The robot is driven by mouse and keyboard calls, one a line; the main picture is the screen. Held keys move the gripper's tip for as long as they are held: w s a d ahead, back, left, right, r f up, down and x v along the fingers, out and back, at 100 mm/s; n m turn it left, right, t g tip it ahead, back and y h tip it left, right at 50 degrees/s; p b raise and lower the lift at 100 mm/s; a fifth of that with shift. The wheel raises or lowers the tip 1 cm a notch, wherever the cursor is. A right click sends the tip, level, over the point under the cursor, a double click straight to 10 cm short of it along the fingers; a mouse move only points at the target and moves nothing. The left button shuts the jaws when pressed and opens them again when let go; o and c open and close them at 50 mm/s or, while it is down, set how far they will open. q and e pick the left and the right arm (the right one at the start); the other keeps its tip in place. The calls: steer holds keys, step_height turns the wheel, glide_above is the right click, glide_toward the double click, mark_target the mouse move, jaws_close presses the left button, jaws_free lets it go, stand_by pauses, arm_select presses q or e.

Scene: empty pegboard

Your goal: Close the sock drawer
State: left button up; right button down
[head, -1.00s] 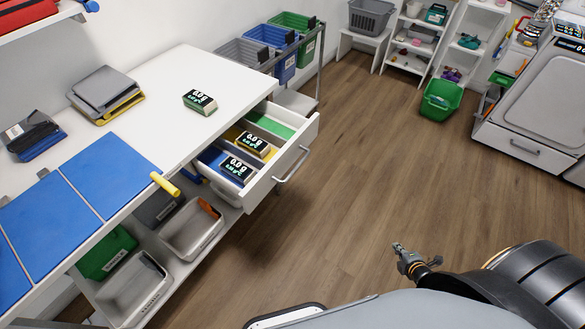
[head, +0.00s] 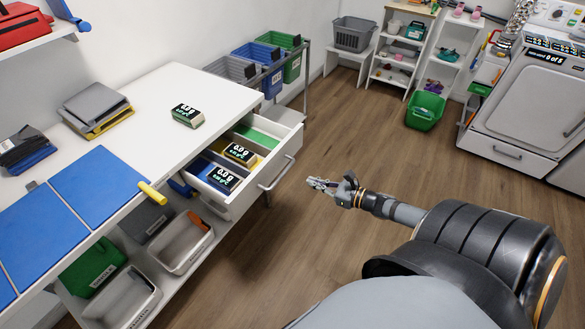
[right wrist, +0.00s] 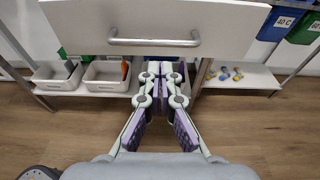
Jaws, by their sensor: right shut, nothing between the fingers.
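The white drawer (head: 291,155) is pulled out from the right end of the white worktable. It has a grey bar handle (head: 277,174) and coloured compartments holding display boxes. My right gripper (head: 318,183) is shut and empty, in the air to the right of the drawer front, apart from the handle in the head view. In the right wrist view, the drawer front (right wrist: 240,20) and handle (right wrist: 154,42) fill the top, and the shut fingertips (right wrist: 160,68) appear just below the handle. No socks can be made out. My left gripper is not in view.
The white worktable (head: 180,84) carries blue mats, a display box and stacked grey items. A yellow handle (head: 152,193) sticks out from its edge. Bins (head: 128,300) stand on the shelf below. Open wooden floor (head: 345,135) lies right of the drawer.

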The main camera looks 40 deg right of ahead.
arm_select(q)
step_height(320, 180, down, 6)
steer(key=b, duration=0.4)
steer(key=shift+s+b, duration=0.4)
arm_select(e)
steer(key=x, duration=0.8)
steer(key=shift+w, duration=0.25)
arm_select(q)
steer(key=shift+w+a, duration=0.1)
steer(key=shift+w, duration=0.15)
arm_select(e)
steer(key=shift+w+a, duration=0.1)
steer(key=shift+a, duration=0.05)
